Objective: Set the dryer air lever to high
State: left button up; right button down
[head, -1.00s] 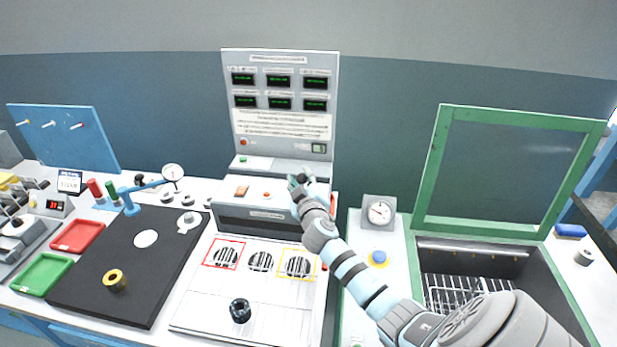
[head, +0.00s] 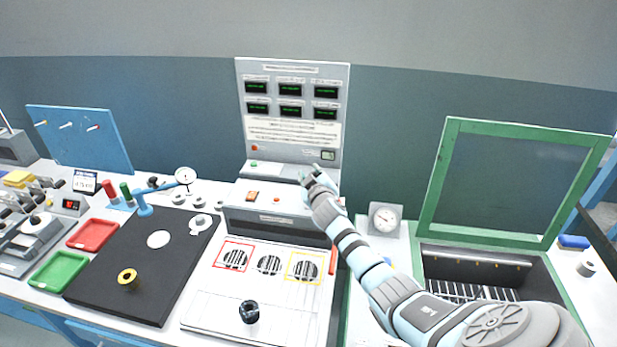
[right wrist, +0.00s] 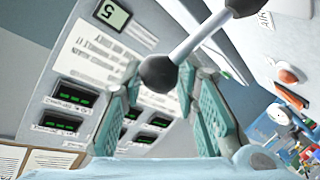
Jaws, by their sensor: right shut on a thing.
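The dryer air lever (right wrist: 190,38) is a pale rod with a dark ball at its tip, near a partly visible "AIR" label in the right wrist view. My right gripper (head: 313,176) is at the right end of the dryer's control box (head: 271,222), in front of the upright display panel (head: 292,145). In the wrist view the lever's ball end lies between the fingers of this gripper (right wrist: 160,95), which is shut on it. The gripper hides the lever in the head view. My left gripper is not in view.
The white bench plate (head: 215,300) bears several round grilles and a dark knob (head: 249,312). A dial gauge box (head: 384,218) stands right of my right arm. A black mat (head: 105,285) lies left.

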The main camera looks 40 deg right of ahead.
jog(key=shift+s+d+f, duration=0.2)
jog(key=shift+d+f, duration=0.15)
jog(key=shift+f, duration=0.1)
dwell(0.5)
jog(key=c, duration=1.4)
grip_release()
jog(key=shift+f, duration=0.1)
jog(key=shift+c, duration=0.2)
jog(key=shift+o, duration=0.8)
jog(key=shift+w+d+f, duration=0.1)
jog(key=shift+d, duration=0.2)
jog(key=shift+a, duration=0.1)
jog(key=v, duration=1.2)
